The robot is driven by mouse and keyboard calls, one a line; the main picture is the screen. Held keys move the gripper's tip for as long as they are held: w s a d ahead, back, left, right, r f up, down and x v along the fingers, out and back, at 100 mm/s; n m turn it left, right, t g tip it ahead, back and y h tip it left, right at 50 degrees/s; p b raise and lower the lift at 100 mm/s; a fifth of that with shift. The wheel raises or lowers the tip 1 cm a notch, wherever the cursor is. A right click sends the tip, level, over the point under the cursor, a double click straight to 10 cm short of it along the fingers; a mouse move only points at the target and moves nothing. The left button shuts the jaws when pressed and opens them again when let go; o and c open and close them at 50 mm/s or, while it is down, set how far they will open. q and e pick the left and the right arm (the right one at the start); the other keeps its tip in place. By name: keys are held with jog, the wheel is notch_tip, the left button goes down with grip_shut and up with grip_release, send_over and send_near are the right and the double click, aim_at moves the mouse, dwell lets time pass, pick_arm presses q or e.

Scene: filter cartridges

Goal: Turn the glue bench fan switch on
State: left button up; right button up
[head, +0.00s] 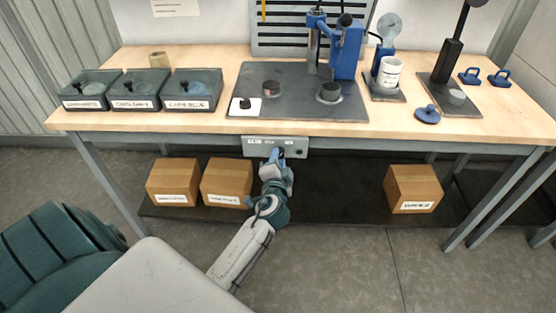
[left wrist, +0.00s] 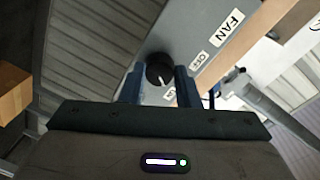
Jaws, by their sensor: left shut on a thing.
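The fan switch panel (head: 258,143) is a grey plate under the front edge of the bench. It also shows in the left wrist view (left wrist: 200,25), with a FAN label (left wrist: 227,27) and an OFF label (left wrist: 201,60). Its round black knob (left wrist: 159,68) has a pale pointer mark; which way it points is hard to tell. My left gripper (head: 277,154) reaches up to the panel from the front. In the left wrist view its blue fingers (left wrist: 159,84) are on both sides of the knob, shut on it. The head view hides the knob behind the gripper. My right gripper is not in view.
Three dark labelled bins (head: 137,90) stand at the bench's left. A dark mat (head: 240,80) with a blue press (head: 346,50) is in the middle. Cardboard boxes (head: 226,182) sit on the low shelf, left of my left arm; another box (head: 413,189) sits right.

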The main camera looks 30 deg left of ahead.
pick_arm(q)
jog(key=o, duration=1)
jog(key=shift+s+d, duration=0.1)
jog(key=b+v, duration=0.1)
jog(key=v, duration=0.9)
jog(key=shift+s+d, duration=0.15)
jog(key=shift+s, duration=0.1)
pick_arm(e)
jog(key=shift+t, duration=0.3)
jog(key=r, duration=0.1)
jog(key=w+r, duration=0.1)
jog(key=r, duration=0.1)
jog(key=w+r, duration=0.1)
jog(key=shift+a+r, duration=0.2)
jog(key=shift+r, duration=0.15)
